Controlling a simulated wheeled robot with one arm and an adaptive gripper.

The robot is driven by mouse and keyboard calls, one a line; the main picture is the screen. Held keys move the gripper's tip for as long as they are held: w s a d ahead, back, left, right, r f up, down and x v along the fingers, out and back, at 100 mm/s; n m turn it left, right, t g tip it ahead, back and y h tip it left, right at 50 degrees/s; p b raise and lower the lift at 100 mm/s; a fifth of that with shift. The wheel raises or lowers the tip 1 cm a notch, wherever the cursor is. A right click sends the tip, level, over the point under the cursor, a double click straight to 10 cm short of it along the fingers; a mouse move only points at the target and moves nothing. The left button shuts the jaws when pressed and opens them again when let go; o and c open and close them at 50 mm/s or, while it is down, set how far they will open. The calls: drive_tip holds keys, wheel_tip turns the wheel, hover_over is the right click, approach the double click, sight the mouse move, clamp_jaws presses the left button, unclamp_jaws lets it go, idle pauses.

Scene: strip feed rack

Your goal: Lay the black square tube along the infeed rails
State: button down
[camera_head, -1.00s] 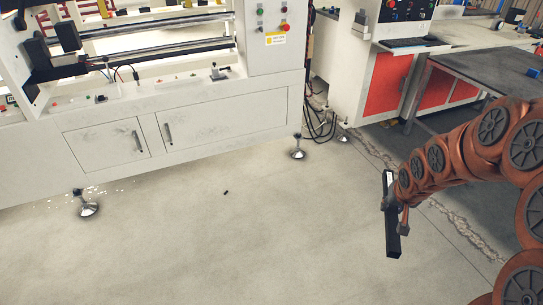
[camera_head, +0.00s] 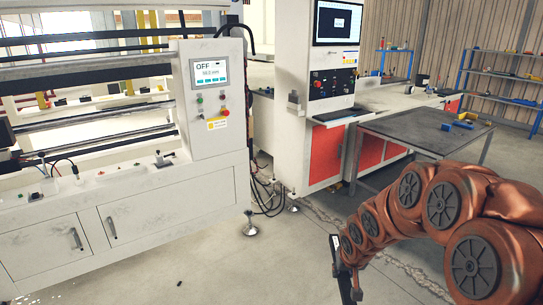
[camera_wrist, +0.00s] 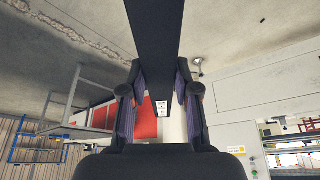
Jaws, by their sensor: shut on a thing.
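The black square tube (camera_wrist: 155,30) runs from the top edge of the wrist view down between the fingers, with a small white label near its lower end. My gripper (camera_wrist: 158,92) is shut on it, one finger on each side. In the head view the tube (camera_head: 336,250) hangs at the lower edge, below the end of my arm, and its lower part is out of frame. My gripper is only partly visible there. I cannot tell which parts of the machines are the infeed rails.
A white machine (camera_head: 90,225) with rollers and an OFF screen stands at left. A red-and-white cabinet machine (camera_head: 326,155) stands behind, with a grey table (camera_head: 420,130) at right. Cables (camera_head: 266,195) hang between the machines. The concrete floor (camera_head: 225,275) in front is mostly clear.

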drive_tip(key=shift+a+r+p, duration=0.15)
drive_tip(key=shift+r+p, duration=1.25)
drive_tip(key=shift+r, duration=0.65)
